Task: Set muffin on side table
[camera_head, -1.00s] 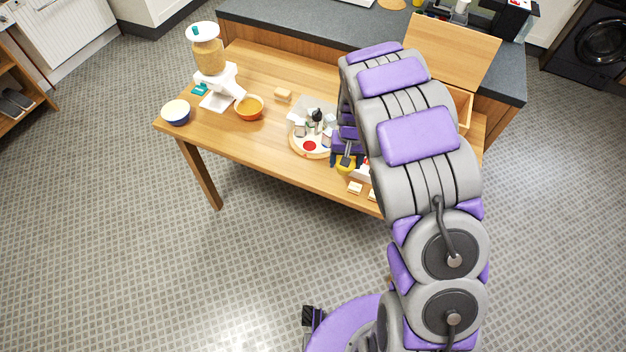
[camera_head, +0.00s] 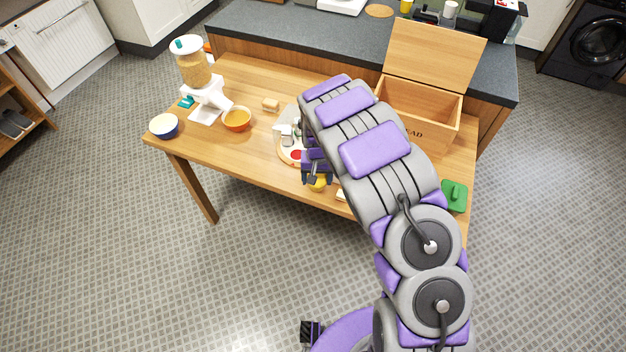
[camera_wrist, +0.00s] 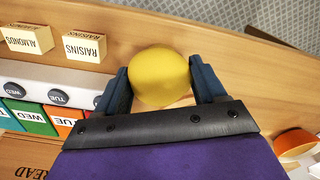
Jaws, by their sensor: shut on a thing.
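The muffin is a rounded yellow lump (camera_wrist: 160,78), seen between the two dark blue fingers of my gripper (camera_wrist: 162,85) in the wrist view. The fingers are shut on its sides. In the head view, a small yellow part of the muffin (camera_head: 318,184) shows below my gripper (camera_head: 316,174), near the front edge of a wooden table (camera_head: 262,178). My arm hides part of the table there. I cannot tell how high the muffin is above the tabletop. No other table is clearly in view.
A bread box (camera_head: 420,105) with a raised lid stands at the right. A round tray (camera_head: 284,148) with small things sits beside my gripper. A cereal dispenser (camera_head: 205,85), an orange bowl (camera_head: 237,119) and a blue bowl (camera_head: 164,126) stand at the left. A raisins box (camera_wrist: 85,46) shows in the wrist view.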

